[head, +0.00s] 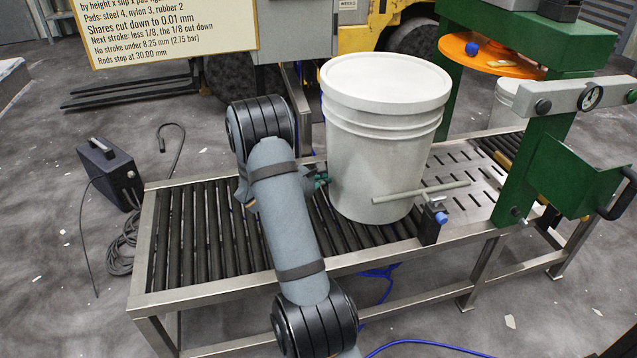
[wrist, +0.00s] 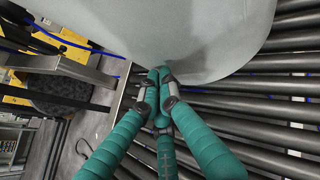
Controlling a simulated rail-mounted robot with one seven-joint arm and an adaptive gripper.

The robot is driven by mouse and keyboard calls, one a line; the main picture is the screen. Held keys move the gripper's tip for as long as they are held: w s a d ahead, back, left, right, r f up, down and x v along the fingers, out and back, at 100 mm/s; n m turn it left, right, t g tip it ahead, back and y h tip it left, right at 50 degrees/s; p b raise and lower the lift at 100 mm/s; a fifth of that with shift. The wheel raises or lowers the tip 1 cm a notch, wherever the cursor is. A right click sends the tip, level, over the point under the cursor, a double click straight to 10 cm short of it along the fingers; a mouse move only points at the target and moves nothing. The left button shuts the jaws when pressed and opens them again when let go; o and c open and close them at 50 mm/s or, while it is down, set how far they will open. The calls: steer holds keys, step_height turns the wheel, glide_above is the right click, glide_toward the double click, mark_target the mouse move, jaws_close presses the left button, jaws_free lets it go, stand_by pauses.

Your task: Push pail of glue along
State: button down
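The pail of glue (head: 380,125) is a large pale grey-white bucket with its lid on. It stands upright on the black rollers of the conveyor (head: 190,230), just left of the slotted metal plate (head: 455,180). My gripper (head: 320,180) is low at the pail's left side. In the wrist view its teal fingers (wrist: 162,85) are drawn together, with nothing between them. The tips meet the pail's lower wall (wrist: 185,35); I cannot tell whether they press on it. My arm link hides part of the rollers.
A grey rod (head: 422,193) on a black block (head: 432,222) crosses the pail's front right. The green press (head: 545,165) with an orange disc (head: 485,55) stands right. A sign (head: 170,28), a forklift (head: 365,32) and a dark box (head: 108,172) are around. Rollers left of my arm are clear.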

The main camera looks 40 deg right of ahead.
steer(key=shift+s+d+b, duration=0.25)
steer(key=shift+s+d, duration=0.15)
steer(key=shift+d, duration=0.5)
steer(key=shift+s+d+b, duration=0.3)
steer(key=shift+s+d, duration=0.15)
steer(key=shift+d, duration=0.4)
steer(key=shift+s+d+b, duration=0.25)
steer(key=shift+s+d, duration=0.15)
steer(key=shift+d, duration=0.5)
steer(key=shift+s+d+b, duration=0.4)
steer(key=shift+s+d, duration=0.15)
steer(key=shift+d, duration=0.7)
steer(key=shift+s+d+b, duration=0.45)
steer(key=shift+s+d, duration=0.05)
steer(key=shift+d, duration=0.7)
steer(key=shift+s+d+b, duration=0.4)
steer(key=shift+s+d, duration=0.15)
steer(key=shift+d, duration=0.7)
